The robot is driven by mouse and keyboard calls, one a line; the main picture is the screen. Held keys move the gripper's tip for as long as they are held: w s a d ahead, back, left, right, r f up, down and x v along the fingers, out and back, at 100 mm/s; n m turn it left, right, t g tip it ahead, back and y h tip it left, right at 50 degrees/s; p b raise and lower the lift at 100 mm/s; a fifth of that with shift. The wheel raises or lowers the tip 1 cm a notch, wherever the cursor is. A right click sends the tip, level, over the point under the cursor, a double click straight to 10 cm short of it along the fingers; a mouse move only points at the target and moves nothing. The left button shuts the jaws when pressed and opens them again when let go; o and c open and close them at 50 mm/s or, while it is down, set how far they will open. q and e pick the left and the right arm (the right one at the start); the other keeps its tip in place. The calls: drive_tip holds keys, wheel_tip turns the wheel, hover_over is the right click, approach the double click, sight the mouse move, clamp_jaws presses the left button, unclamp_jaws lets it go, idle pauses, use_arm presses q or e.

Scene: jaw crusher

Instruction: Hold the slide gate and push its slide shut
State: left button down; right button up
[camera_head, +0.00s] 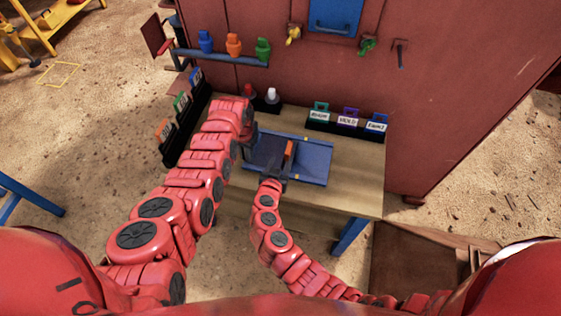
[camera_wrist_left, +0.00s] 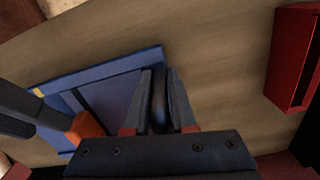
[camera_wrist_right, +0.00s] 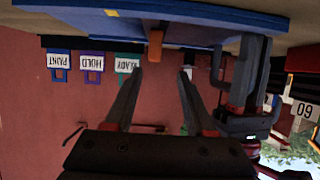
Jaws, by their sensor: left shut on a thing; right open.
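The blue slide gate (camera_head: 313,161) lies flat on the wooden bench, with an upright orange tab (camera_head: 289,148) on its slide. My left gripper (camera_head: 248,142) is at the gate's left end. In the left wrist view its fingers (camera_wrist_left: 158,98) are shut on a dark rounded handle (camera_wrist_left: 159,110) beside the gate's blue edge. My right gripper (camera_head: 275,180) is at the gate's near edge, close to the tab. In the right wrist view its fingers (camera_wrist_right: 158,90) are open and empty, and the orange tab (camera_wrist_right: 155,46) shows between and beyond the fingertips.
Tagged locks stand in a rack (camera_head: 345,130) at the bench's back right and another rack (camera_head: 185,130) on the left. Red and white items (camera_head: 260,95) stand at the back. A red machine wall (camera_head: 440,100) rises behind. The bench's right part (camera_head: 355,175) is clear.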

use_arm(q)
drive_tip(key=shift+a, duration=0.1)
drive_tip(key=c, duration=0.7)
unclamp_jaws()
use_arm(e)
drive_tip(key=shift+a, duration=0.1)
use_arm(q)
drive_tip(key=shift+o, duration=0.2)
